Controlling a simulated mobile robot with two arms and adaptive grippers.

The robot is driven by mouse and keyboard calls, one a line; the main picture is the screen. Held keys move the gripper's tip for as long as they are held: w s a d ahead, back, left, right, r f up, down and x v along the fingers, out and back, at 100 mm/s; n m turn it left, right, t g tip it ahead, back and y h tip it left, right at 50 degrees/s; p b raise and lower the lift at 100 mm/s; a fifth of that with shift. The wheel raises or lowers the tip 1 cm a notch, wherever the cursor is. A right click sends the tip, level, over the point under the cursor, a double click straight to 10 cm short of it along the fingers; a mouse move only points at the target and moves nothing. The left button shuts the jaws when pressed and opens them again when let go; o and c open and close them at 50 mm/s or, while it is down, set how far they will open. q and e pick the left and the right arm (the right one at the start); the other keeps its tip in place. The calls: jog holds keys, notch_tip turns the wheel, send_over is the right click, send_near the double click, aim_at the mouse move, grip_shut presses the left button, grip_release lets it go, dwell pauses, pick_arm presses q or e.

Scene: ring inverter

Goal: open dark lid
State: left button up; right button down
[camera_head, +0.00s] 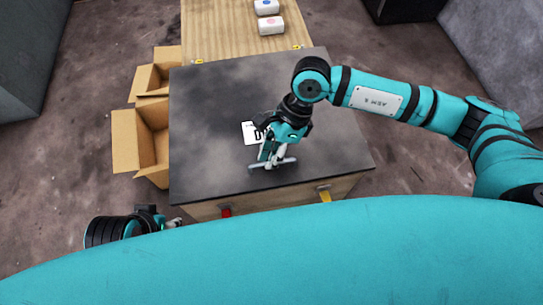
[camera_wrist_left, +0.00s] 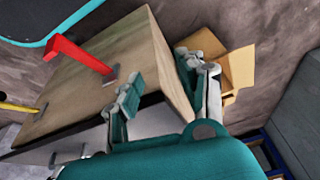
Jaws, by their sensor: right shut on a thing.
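The dark lid (camera_head: 215,125) lies flat on top of a wooden box (camera_head: 260,204), with no gap visible. A grey bar handle (camera_head: 287,161) is on the lid near its front. My right gripper (camera_head: 271,160) is over the lid and shut on the handle; its fingers partly hide the bar. My left gripper (camera_head: 174,222) is low at the left, in front of the box's near left corner. In the left wrist view its fingers (camera_wrist_left: 165,88) are apart with nothing between them, beside the box's wooden side.
A red latch (camera_head: 226,211) and a yellow latch (camera_head: 325,195) are on the box's front. Open cardboard boxes (camera_head: 124,138) stand at the left. Behind the lid, a wooden surface (camera_head: 218,30) bears two small white boxes (camera_head: 271,25).

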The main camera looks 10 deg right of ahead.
jog(key=shift+w+r+p, duration=0.15)
jog(key=shift+r, duration=0.35)
jog(key=shift+w+r+p, duration=0.15)
jog(key=shift+r, duration=0.35)
pick_arm(q)
notch_tip(320, 180, down, 17)
jog(key=g+p, duration=0.1)
jog(key=p, duration=0.3)
jog(key=shift+d+r, duration=0.15)
pick_arm(e)
jog(key=w+r+g, duration=0.1)
jog(key=w+r, duration=0.4)
jog(key=r, duration=0.4)
jog(key=w+r+g, duration=0.1)
jog(key=w+r, duration=0.4)
jog(key=r, duration=0.4)
jog(key=shift+w+r, duration=0.3)
jog(key=shift+r, duration=0.05)
pick_arm(q)
jog(key=shift+s, duration=0.1)
pick_arm(e)
jog(key=shift+d+m, duration=0.1)
jog(key=shift+m, duration=0.2)
